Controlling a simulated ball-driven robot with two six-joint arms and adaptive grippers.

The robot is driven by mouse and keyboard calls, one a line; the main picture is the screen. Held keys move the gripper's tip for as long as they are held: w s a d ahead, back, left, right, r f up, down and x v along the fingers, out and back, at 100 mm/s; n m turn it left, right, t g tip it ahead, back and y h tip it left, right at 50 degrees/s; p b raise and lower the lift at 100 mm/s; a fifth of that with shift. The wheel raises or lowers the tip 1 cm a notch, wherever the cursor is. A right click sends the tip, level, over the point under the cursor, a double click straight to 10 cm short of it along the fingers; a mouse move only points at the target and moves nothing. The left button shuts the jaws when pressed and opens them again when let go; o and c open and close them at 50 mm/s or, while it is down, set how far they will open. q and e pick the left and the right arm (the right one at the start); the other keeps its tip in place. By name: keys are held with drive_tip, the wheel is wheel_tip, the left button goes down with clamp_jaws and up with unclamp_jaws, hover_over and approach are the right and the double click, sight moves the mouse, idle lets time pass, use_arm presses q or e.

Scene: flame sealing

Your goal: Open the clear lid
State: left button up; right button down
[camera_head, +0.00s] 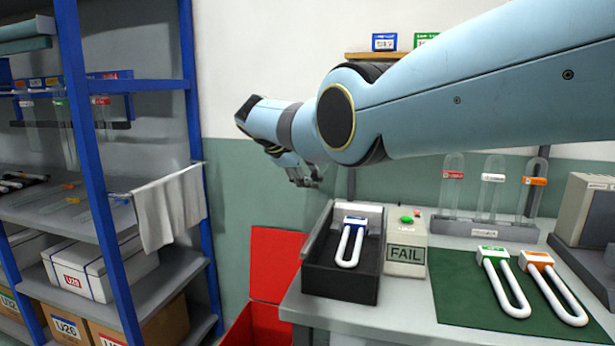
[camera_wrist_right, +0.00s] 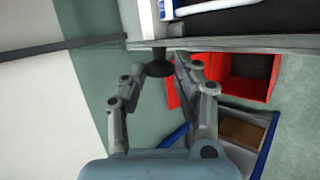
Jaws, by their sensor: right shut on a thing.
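My right gripper (camera_head: 305,178) is above and behind the left part of a black tester box (camera_head: 340,282). In the right wrist view its fingers (camera_wrist_right: 158,72) are closed around a dark round knob (camera_wrist_right: 158,58). The clear lid itself cannot be made out against the wall, so its angle is hard to tell. The box's top looks uncovered, with a white U-shaped tube with a blue cap (camera_head: 350,246) inside. A thin grey edge (camera_head: 318,230) slants along the box's left side. My left gripper is not in view.
A FAIL display unit (camera_head: 405,256) with green and red buttons adjoins the box. A green mat (camera_head: 465,305) holds two U-tubes. Clear tubes stand in a rack (camera_head: 485,228) behind. A red bin (camera_head: 272,265) is left of the table; blue shelving (camera_head: 90,150) stands farther left.

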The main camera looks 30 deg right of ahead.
drive_tip(key=c, duration=1)
unclamp_jaws()
drive_tip(key=shift+w, duration=0.1)
drive_tip(key=v, duration=1.2)
